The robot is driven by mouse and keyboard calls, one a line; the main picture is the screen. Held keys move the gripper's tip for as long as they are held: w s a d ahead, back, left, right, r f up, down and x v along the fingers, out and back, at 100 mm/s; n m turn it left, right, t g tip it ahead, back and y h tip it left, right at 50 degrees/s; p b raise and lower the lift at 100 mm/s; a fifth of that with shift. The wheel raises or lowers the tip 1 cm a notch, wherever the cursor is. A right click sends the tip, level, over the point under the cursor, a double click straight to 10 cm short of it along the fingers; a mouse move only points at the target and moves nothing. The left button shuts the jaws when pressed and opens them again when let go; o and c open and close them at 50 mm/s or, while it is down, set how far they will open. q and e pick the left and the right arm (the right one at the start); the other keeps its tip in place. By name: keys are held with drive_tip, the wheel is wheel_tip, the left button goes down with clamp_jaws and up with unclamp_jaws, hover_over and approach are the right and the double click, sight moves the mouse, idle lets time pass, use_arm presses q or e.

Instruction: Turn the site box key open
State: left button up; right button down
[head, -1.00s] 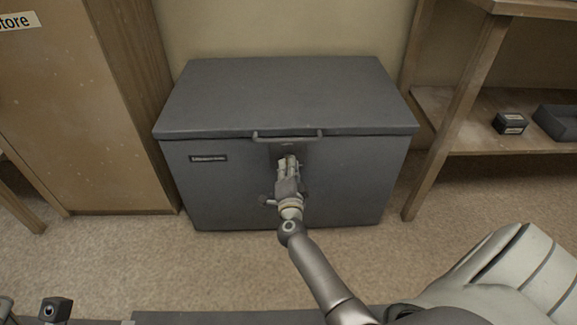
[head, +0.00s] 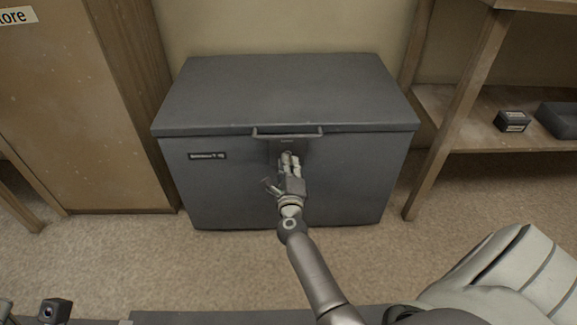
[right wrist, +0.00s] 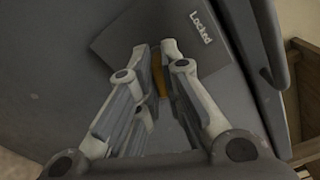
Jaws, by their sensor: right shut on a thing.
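The site box (head: 220,185) is a dark grey chest with its lid down and a bar handle (head: 288,137) on the front edge. A dark lock plate below the handle shows in the right wrist view (right wrist: 125,45), with a label (right wrist: 201,27) reading "Locked". My right gripper (head: 289,156) is at this plate. In the right wrist view its fingers (right wrist: 157,52) are closed around the key (right wrist: 159,77), an orange-brown sliver between them. The fingers hide most of the key and where it enters the lock.
A wooden cabinet (head: 95,120) stands left of the box. On the right is a wooden shelf (head: 465,128) holding a small dark box (head: 512,121) and a dark tray (head: 560,120). Carpet (head: 130,255) in front of the box is mostly clear.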

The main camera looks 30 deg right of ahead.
drive_tip(key=shift+f+m, duration=0.1)
drive_tip(key=shift+m, duration=0.6)
drive_tip(key=c, duration=1.6)
unclamp_jaws()
drive_tip(key=shift+o, duration=0.2)
drive_tip(key=shift+n, duration=0.3)
drive_tip(key=s+a+n+p, duration=0.5)
drive_tip(key=s+n, duration=0.5)
drive_tip(key=n, duration=0.8)
drive_tip(key=s+a+r+n+t+b, duration=0.1)
drive_tip(key=a+r+t, duration=0.3)
drive_tip(key=r, duration=0.7)
drive_tip(key=s+a+r+n+t+b, duration=0.1)
drive_tip(key=a+r+n+t, duration=0.3)
drive_tip(key=r, duration=0.8)
drive_tip(key=shift+s+t, duration=0.7)
